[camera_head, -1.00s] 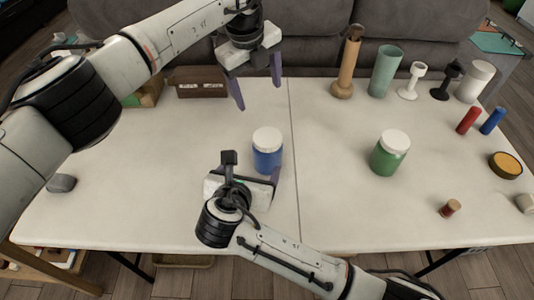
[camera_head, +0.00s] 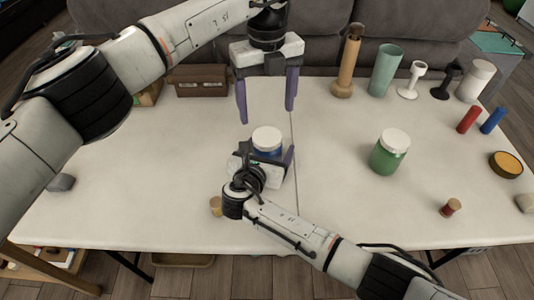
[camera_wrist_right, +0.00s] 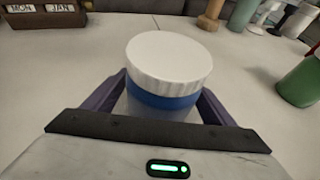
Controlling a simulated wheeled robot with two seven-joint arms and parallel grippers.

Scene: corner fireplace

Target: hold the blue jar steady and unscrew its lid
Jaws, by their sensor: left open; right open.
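The blue jar (camera_head: 267,152) stands upright on the table with its white lid (camera_head: 267,138) on. In the right wrist view the lid (camera_wrist_right: 168,62) and the blue band of the jar (camera_wrist_right: 165,101) show large. My right gripper (camera_head: 271,158) is low at the jar, open, with one finger on each side of its body. I cannot tell whether the fingers touch it. My left gripper (camera_head: 267,106) is open and empty, fingers pointing down, above and behind the jar.
A green jar (camera_head: 389,153) with a white lid stands to the right. A cork-like piece (camera_head: 216,206) lies left of my right gripper. A wooden bottle (camera_head: 348,65), a teal cup (camera_head: 385,71) and a brown box (camera_head: 199,81) stand at the back. The table's left middle is clear.

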